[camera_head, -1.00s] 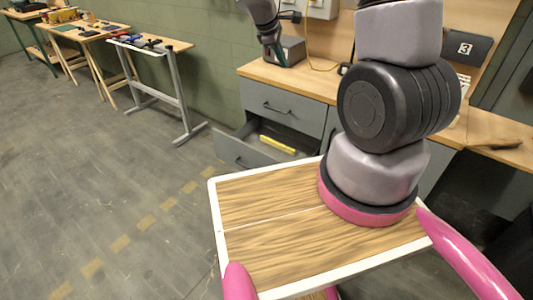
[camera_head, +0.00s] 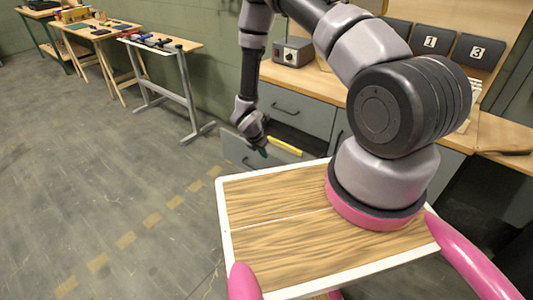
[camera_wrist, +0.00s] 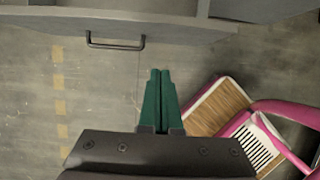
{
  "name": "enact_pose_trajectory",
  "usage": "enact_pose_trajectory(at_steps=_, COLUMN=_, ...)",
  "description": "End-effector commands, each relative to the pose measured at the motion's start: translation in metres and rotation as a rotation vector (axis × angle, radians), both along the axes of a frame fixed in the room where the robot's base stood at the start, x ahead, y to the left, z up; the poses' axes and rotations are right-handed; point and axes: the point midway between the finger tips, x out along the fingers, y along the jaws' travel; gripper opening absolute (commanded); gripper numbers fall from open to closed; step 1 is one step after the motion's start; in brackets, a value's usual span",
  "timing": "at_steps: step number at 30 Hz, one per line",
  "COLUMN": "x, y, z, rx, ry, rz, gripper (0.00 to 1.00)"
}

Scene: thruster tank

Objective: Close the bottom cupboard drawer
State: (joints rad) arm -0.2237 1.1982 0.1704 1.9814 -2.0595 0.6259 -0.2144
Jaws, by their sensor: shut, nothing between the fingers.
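The bottom drawer (camera_head: 236,152) of the grey cupboard stands pulled out in the head view, with a yellow object (camera_head: 285,146) lying inside it. My gripper (camera_head: 263,152) is low in front of the cupboard and partly overlaps the drawer in this view. In the wrist view my gripper's green fingers (camera_wrist: 160,73) are together and empty. They point toward a grey drawer front (camera_wrist: 190,29) with a dark bar handle (camera_wrist: 115,43). The fingertips appear a little short of that front and to the right of the handle. My arm hides part of the drawer.
The top drawer (camera_head: 296,108) above is shut. The wooden worktop (camera_head: 300,80) carries a grey box with a knob (camera_head: 293,51). Open floor (camera_head: 130,190) lies to the left. Narrow tables (camera_head: 165,46) stand along the wall.

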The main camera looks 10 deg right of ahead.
Motion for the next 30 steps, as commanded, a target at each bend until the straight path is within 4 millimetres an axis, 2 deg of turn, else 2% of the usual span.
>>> enact_pose_trajectory(at_steps=11, x=0.017, y=-0.024, z=-0.075, rx=-0.001, ry=0.001, rz=-0.004, gripper=0.0)
enact_pose_trajectory(at_steps=15, x=0.032, y=-0.042, z=-0.074, rx=-0.002, ry=-0.003, rz=-0.005, gripper=0.0)
enact_pose_trajectory(at_steps=19, x=0.04, y=-0.051, z=-0.074, rx=-0.001, ry=-0.002, rz=-0.004, gripper=0.0)
enact_pose_trajectory(at_steps=30, x=0.043, y=-0.056, z=-0.074, rx=-0.001, ry=0.0, rz=-0.002, gripper=0.0)
